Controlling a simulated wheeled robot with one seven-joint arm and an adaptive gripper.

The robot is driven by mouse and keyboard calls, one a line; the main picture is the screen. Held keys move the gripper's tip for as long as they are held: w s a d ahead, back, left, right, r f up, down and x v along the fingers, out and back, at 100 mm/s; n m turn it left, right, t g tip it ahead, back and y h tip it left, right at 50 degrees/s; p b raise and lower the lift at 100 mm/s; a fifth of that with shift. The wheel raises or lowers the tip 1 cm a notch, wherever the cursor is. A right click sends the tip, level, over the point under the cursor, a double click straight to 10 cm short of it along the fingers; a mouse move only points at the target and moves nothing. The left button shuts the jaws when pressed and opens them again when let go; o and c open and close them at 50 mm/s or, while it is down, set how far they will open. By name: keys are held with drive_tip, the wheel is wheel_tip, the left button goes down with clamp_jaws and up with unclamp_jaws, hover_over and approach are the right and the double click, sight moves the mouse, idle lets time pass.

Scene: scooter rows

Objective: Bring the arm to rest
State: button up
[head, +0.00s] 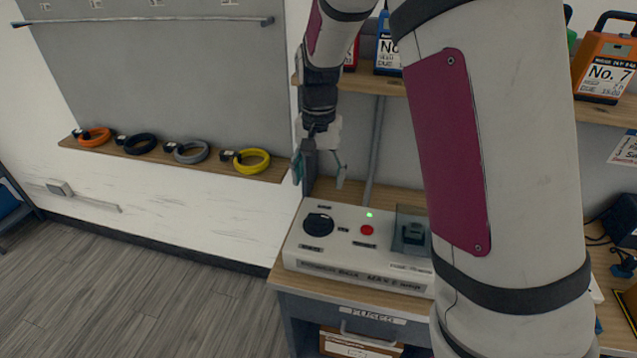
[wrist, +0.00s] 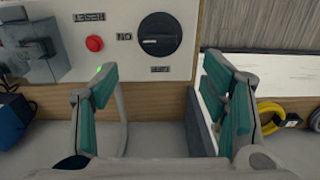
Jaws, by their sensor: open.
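My gripper (head: 321,170) hangs above the back of a white control box in the head view, fingers pointing down. In the wrist view my gripper (wrist: 162,95) shows two teal-padded fingers spread wide with nothing between them. The control box (head: 300,250) has a black round knob (head: 319,224), a red button (head: 367,230) and a lit green light (head: 369,214). The box also shows in the wrist view (wrist: 120,62), with its knob (wrist: 160,34) and red button (wrist: 94,43) beyond the fingers. My arm covers the middle right of the head view.
A shelf (head: 180,159) on the left wall holds orange, black, grey and yellow coiled cables (head: 252,161). An orange case marked No. 7 (head: 604,68) stands on the upper right shelf. The box sits on a wooden counter with a drawer below. The floor (head: 150,300) at left is clear.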

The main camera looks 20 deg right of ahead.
idle(0.4)
drive_tip(key=s+r+n+t, duration=0.2)
drive_tip(key=s+r+n, duration=0.1)
drive_tip(key=s+r, duration=0.9)
drive_tip(key=s+r+n+t, duration=0.3)
drive_tip(key=s+n, duration=0.1)
drive_tip(key=s, duration=1)
drive_tip(key=shift+s+r, duration=0.2)
drive_tip(key=shift+s, duration=0.1)
drive_tip(key=shift+a, duration=0.1)
